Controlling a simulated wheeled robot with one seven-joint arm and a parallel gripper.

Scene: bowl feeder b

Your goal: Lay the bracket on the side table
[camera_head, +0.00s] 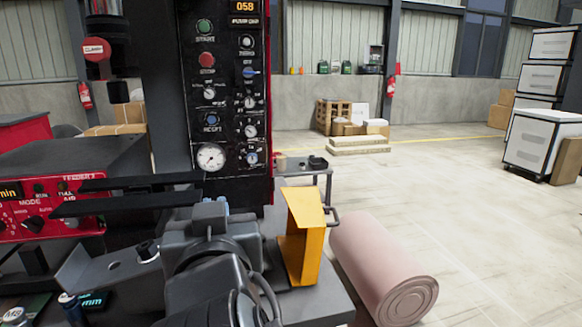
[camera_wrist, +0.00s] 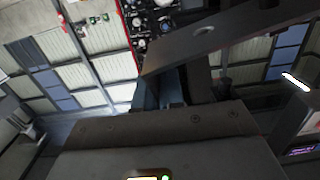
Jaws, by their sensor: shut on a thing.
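The bracket appears to be the grey metal plate with a round hole (camera_head: 100,268), low and left of my gripper in the head view. In the wrist view a dark plate with a hole (camera_wrist: 225,35) crosses the upper right at a slant. My gripper (camera_wrist: 175,88) is shut on it; the contact is mostly in shadow. In the head view my gripper (camera_head: 210,215) shows mostly from behind, and its fingertips are hidden. What seems to be the side table (camera_head: 303,171) is a small grey table beyond my gripper, right of the control panel, with small items on top.
A tall black control panel (camera_head: 222,110) with buttons and a gauge stands ahead. Two dark bars (camera_head: 125,203) reach left from near my gripper. A yellow angled piece (camera_head: 305,245) stands to its right, beside a pink roll (camera_head: 375,265) on the floor. Open floor lies further right.

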